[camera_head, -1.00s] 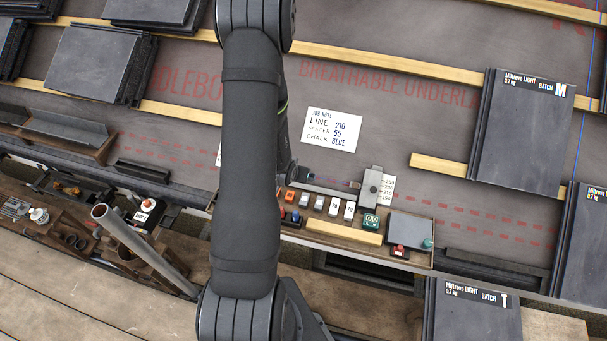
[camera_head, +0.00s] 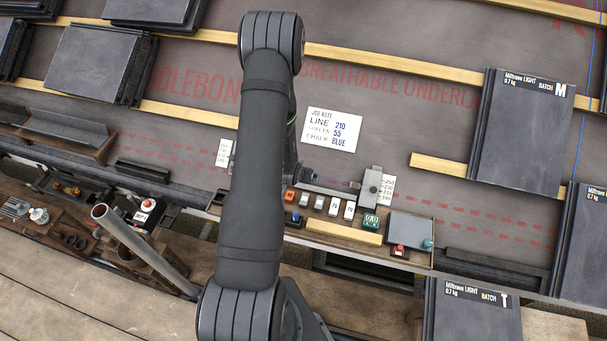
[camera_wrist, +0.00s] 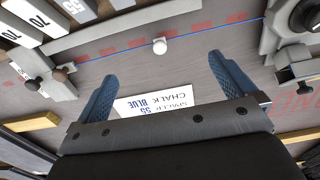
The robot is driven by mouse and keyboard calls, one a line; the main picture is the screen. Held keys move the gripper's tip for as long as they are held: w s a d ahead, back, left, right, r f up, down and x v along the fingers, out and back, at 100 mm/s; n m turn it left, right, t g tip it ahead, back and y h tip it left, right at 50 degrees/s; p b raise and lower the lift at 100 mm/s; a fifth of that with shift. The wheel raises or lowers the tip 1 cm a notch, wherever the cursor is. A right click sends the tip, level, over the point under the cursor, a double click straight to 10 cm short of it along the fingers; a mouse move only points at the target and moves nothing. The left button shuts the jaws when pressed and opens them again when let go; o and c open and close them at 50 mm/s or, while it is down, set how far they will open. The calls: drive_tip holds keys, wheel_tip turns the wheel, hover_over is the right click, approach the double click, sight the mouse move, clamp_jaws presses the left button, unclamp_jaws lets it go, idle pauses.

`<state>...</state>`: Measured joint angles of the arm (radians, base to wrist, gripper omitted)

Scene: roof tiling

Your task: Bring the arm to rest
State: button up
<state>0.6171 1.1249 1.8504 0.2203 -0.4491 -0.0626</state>
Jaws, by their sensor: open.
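My gripper (camera_wrist: 162,68) shows in the wrist view with its two blue fingers spread wide and nothing between them. It hangs over the grey underlay (camera_wrist: 190,75), beside the white job note (camera_wrist: 155,103), which its palm partly covers. The job note (camera_head: 333,130) lies flat on the underlay just right of the arm.
A wooden tray (camera_head: 312,232) with small blocks and a green display stands right of my arm. Slate stacks lie at the right (camera_head: 520,135) and upper left (camera_head: 95,62). A grey tube (camera_head: 150,255) slants up at left. Yellow battens (camera_head: 390,62) cross the underlay.

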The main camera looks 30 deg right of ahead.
idle(0.4)
drive_tip(key=v, duration=1)
drive_tip(key=shift+d+f, duration=0.1)
drive_tip(key=x, duration=1)
drive_tip(key=shift+v, duration=2.25)
